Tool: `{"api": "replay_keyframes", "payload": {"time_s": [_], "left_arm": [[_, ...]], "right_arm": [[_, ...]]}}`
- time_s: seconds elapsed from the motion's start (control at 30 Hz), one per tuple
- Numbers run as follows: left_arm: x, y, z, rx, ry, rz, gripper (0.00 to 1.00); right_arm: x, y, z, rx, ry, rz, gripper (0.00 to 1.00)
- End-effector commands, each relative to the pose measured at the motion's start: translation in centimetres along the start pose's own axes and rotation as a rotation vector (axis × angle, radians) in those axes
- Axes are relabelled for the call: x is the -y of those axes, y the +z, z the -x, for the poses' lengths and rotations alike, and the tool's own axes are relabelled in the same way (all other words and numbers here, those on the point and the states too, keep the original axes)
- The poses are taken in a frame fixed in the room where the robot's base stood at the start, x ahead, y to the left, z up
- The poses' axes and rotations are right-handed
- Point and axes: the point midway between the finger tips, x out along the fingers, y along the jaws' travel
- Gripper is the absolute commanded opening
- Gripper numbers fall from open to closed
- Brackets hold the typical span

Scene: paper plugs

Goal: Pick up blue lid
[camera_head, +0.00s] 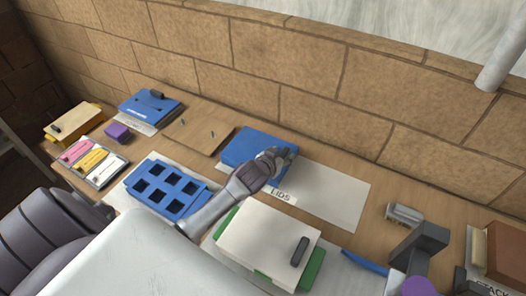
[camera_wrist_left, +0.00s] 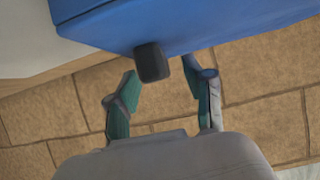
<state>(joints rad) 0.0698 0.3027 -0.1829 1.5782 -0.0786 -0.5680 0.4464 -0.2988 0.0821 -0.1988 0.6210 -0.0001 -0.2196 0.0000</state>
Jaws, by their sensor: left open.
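The blue lid (camera_head: 245,146) lies on the white sheet labelled LIDS, near the wall. My left gripper (camera_head: 280,157) is over the lid's right part and hides some of it. In the left wrist view the blue lid (camera_wrist_left: 190,22) fills the top, with a dark knob (camera_wrist_left: 152,62) sticking out from its edge. My left gripper (camera_wrist_left: 164,82) is open there, its green-grey fingers on either side of the knob's end. I cannot tell whether they touch it. My right gripper is not in view.
Another blue lid or box (camera_head: 150,106) with a dark knob stands at the back left. A blue tray with square holes (camera_head: 165,188) and a white-and-green box (camera_head: 265,240) are in front. The sheet's right part (camera_head: 335,197) is bare. The brick wall (camera_head: 270,70) closes the back.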

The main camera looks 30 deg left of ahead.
Motion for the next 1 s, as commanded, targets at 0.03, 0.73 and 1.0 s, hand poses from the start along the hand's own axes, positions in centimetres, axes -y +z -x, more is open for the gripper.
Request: {"api": "replay_keyframes", "payload": {"time_s": [0.03, 0.73, 1.0], "left_arm": [[-0.06, -0.04, -0.57, 0.0, 0.0, 0.001, 0.52], [-0.08, 0.08, -1.22, 0.0, 0.001, 0.0, 0.0], [-0.08, -0.02, -1.19, -0.001, 0.001, -0.001, 0.0]], "right_arm": [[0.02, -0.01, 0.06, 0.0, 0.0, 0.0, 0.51], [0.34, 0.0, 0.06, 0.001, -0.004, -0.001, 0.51], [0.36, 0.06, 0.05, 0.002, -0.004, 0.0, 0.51]]}}
